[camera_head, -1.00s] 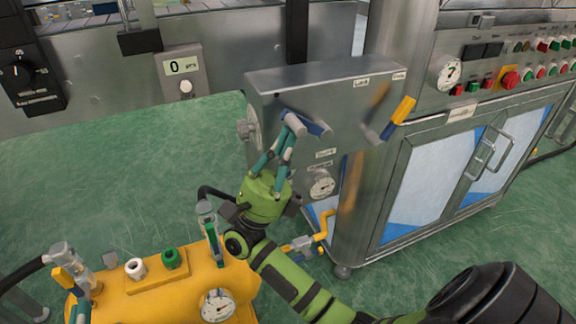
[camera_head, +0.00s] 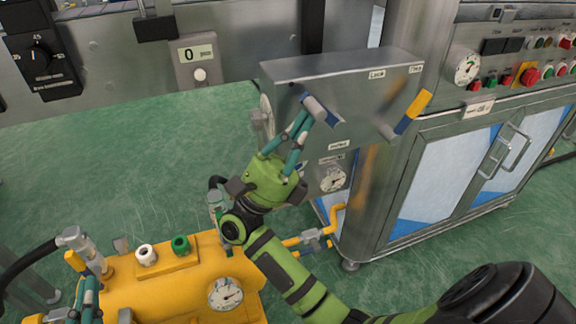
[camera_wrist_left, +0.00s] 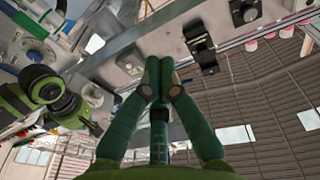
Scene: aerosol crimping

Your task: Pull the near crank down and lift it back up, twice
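The near crank (camera_head: 333,120), with a blue arm and a grey grip, sits on the front of a grey metal box (camera_head: 350,67). Its grip points up and left. My right gripper (camera_head: 309,112), with teal fingers, comes up from below. Its fingertips converge on the grey grip and appear shut on it, hiding part of it. A second crank (camera_head: 412,112) with a yellow arm sits further right on the same box. My left gripper (camera_head: 88,298) is low at the left edge. In the left wrist view its fingertips (camera_wrist_left: 160,80) meet with nothing visible between them.
A yellow unit (camera_head: 170,290) with a gauge and hoses stands at lower left. A gauge (camera_head: 333,178) is below the crank. A cabinet with a button panel (camera_head: 520,70) is at right. Green floor (camera_head: 110,170) is clear at left.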

